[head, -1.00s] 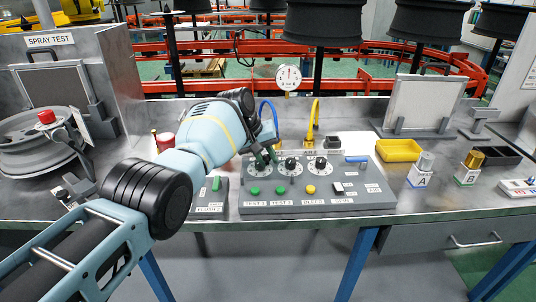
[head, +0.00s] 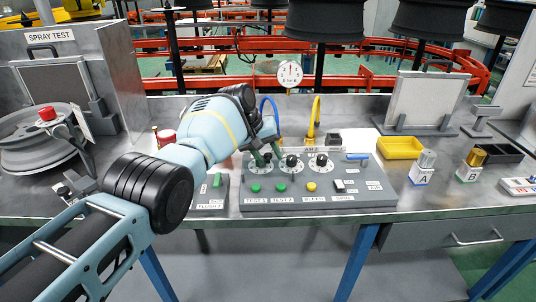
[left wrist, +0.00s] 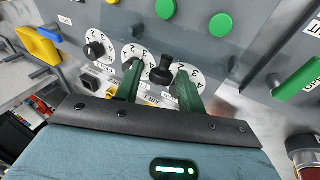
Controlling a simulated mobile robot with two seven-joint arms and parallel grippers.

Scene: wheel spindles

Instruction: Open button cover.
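A grey control panel (head: 318,203) stands on the bench with three white dials, green and yellow buttons, a black-and-white switch (head: 340,186) and a blue bar (head: 357,157). I cannot make out which part is a button cover. My left gripper (head: 264,158) is over the panel's leftmost dial. In the left wrist view its green fingers (left wrist: 160,88) are apart, one on each side of a black knob (left wrist: 162,70). Contact with the knob cannot be told. The arm and fingers partly hide the leftmost dial. My right gripper is in neither view.
A smaller panel with a green switch (head: 217,180) is left of the main panel, under my arm. A wheel (head: 38,145) with a red knob is at the left. A yellow tray (head: 400,148) and blocks A (head: 421,175) and B (head: 469,173) are at the right.

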